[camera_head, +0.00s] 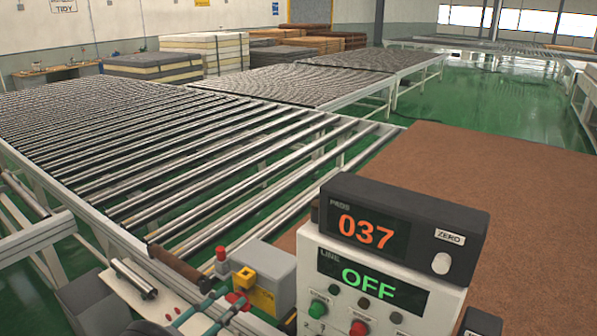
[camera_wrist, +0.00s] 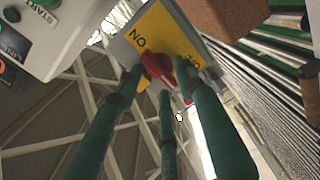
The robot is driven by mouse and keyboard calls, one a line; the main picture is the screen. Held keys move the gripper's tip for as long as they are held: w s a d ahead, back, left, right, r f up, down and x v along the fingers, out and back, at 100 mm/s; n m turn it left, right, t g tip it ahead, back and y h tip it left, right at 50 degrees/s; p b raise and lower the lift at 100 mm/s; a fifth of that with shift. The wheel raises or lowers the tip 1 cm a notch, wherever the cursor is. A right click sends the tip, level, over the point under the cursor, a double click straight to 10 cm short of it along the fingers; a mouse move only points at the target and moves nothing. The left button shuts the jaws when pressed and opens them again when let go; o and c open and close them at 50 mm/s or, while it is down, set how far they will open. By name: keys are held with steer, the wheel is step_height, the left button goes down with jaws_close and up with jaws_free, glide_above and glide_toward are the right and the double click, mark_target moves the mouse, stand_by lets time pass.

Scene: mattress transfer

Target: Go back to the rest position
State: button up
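My gripper (camera_wrist: 160,78) has green fingers that stand apart, with no object visibly held. Its tips are close to a red knob (camera_wrist: 156,66) on a yellow-faced grey box (camera_wrist: 135,40); I cannot tell whether they touch it. In the head view my gripper (camera_head: 207,310) is partly seen at the bottom edge, just left of the grey box (camera_head: 268,262). The black display (camera_head: 385,200) reads 037 in orange. Below it the white control box (camera_head: 375,315) shows OFF in green, with a green and a red button.
A roller conveyor (camera_head: 150,150) fills the left and runs to further tables (camera_head: 310,85). A bare brown surface (camera_head: 510,185) lies behind the control box. Stacked mattresses (camera_head: 205,50) stand at the back. A red-topped post (camera_head: 220,255) rises near the gripper. Green floor shows at the right.

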steer(key=shift+w+d+f+m+b, duration=0.1)
steer(key=shift+m+b, duration=0.4)
steer(key=shift+m, duration=1.1)
steer(key=shift+r, duration=0.2)
